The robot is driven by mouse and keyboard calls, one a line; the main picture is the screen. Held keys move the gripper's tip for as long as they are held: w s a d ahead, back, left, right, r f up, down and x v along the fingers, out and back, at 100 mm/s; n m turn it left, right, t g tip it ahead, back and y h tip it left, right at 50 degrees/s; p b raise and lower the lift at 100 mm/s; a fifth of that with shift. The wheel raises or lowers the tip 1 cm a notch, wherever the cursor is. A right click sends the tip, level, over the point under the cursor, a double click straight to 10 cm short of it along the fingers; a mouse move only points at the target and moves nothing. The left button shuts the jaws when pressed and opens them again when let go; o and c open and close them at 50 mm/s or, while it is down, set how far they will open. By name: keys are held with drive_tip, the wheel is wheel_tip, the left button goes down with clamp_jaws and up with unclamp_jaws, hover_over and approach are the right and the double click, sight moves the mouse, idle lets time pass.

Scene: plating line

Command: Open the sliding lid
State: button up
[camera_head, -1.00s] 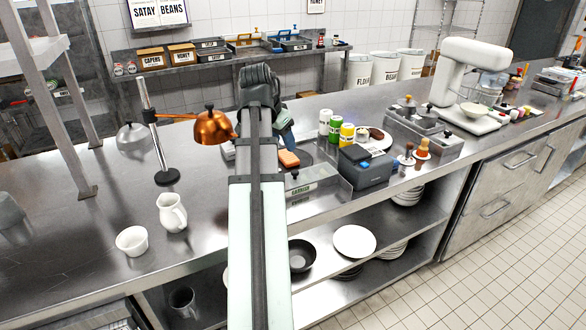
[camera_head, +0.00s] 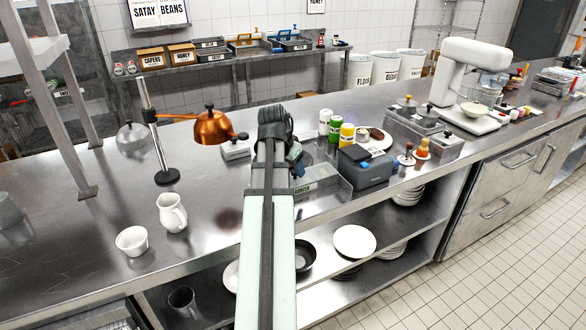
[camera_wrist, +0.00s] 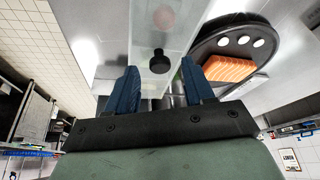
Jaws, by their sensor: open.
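A see-through box with a label (camera_head: 303,188) sits near the counter's front edge, partly behind my arm. In the wrist view its clear lid (camera_wrist: 152,28) runs up the middle, with a black knob (camera_wrist: 160,62) on it. A blurred pinkish round thing shows through the lid. My gripper (camera_wrist: 160,84) is open, its two blue fingers on either side of the knob's line, the knob just beyond the tips. I cannot tell that they touch it. In the head view my gripper (camera_head: 298,165) is mostly hidden behind my arm.
A dark plate (camera_wrist: 208,50) with an orange salmon block (camera_wrist: 229,68) lies close to the right finger. A white jug (camera_head: 172,213) stands on clear counter at left.

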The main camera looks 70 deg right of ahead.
drive_tip(key=shift+d+f, duration=0.15)
drive_tip(key=shift+f, duration=0.3)
clamp_jaws()
idle(0.3)
drive_tip(key=shift+s, duration=0.1)
